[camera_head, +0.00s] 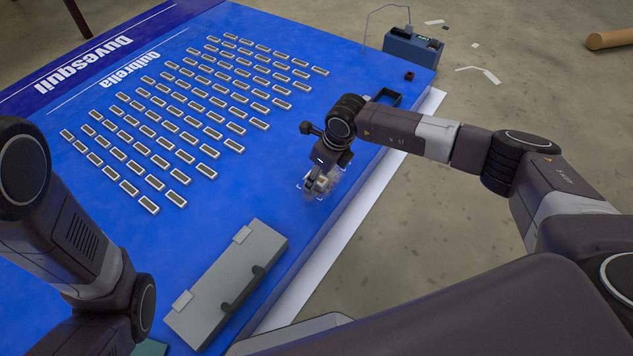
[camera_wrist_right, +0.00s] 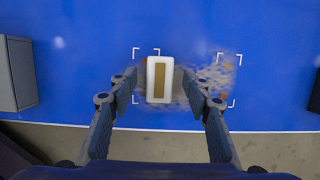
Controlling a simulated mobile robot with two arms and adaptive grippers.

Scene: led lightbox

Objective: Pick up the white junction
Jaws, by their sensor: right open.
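The white junction (camera_wrist_right: 152,80), a small white block with a brown strip down its middle, lies on the blue panel (camera_wrist_right: 80,85) among white corner marks in the right wrist view. My right gripper (camera_wrist_right: 161,90) is open, with one finger on each side of the block; I cannot tell whether they touch it. In the head view my right gripper (camera_head: 320,184) points down near the blue panel's right edge and largely hides the block. My left arm comes in from the left; its gripper is out of view.
Several rows of small LED modules (camera_head: 175,199) cover the panel's far left part. A grey toolbox (camera_head: 228,285) lies near the front edge. A dark open tray (camera_head: 387,96) and a blue power box (camera_head: 413,47) stand at the back right.

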